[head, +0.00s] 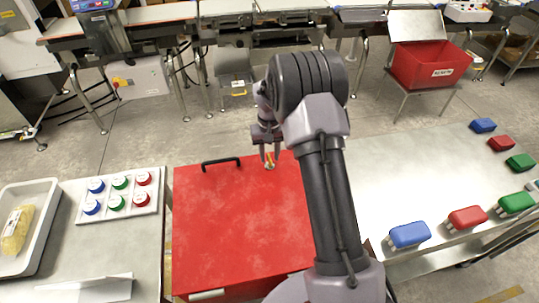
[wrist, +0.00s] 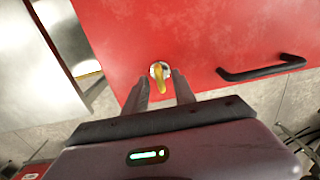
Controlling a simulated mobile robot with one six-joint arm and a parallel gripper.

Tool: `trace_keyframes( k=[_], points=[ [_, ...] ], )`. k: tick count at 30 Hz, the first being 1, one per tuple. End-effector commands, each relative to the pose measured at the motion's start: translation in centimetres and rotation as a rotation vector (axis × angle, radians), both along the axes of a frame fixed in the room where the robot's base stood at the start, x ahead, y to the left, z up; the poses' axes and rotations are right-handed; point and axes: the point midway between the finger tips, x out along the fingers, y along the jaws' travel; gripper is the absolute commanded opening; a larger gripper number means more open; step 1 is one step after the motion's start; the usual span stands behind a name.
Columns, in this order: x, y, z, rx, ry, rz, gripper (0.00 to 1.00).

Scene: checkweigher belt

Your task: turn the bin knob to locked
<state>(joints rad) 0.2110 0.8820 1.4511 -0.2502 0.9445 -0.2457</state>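The bin knob (head: 270,163) is a small yellow lever on a round silver base, set in the red bin lid (head: 235,225) near its far edge. In the wrist view the knob (wrist: 160,76) lies between my fingertips, its yellow lever pointing down toward my gripper's body. My gripper (wrist: 161,84) is open, one finger on each side of the lever, with gaps showing. In the head view my gripper (head: 270,154) is at the knob, which it partly covers. No lock marking is readable.
A black handle (head: 220,162) stands on the lid left of the knob. A tray of coloured round caps (head: 119,194) lies on the left table. Coloured blocks (head: 466,217) stand on the right table. Another red bin (head: 430,66) stands at the back right.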

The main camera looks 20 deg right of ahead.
Motion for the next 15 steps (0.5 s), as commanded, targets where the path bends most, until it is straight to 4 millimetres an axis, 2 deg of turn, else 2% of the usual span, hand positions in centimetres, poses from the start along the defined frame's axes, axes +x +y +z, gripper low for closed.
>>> trace_keyframes(
  k=[9,12,15],
  points=[
    [0.1,0.0,10.3,-0.001,-0.005,0.0,0.32],
    [0.1,0.0,13.2,-0.001,-0.005,-0.001,0.32],
    [0.1,0.0,15.3,-0.001,-0.003,0.0,0.32]
  ],
)
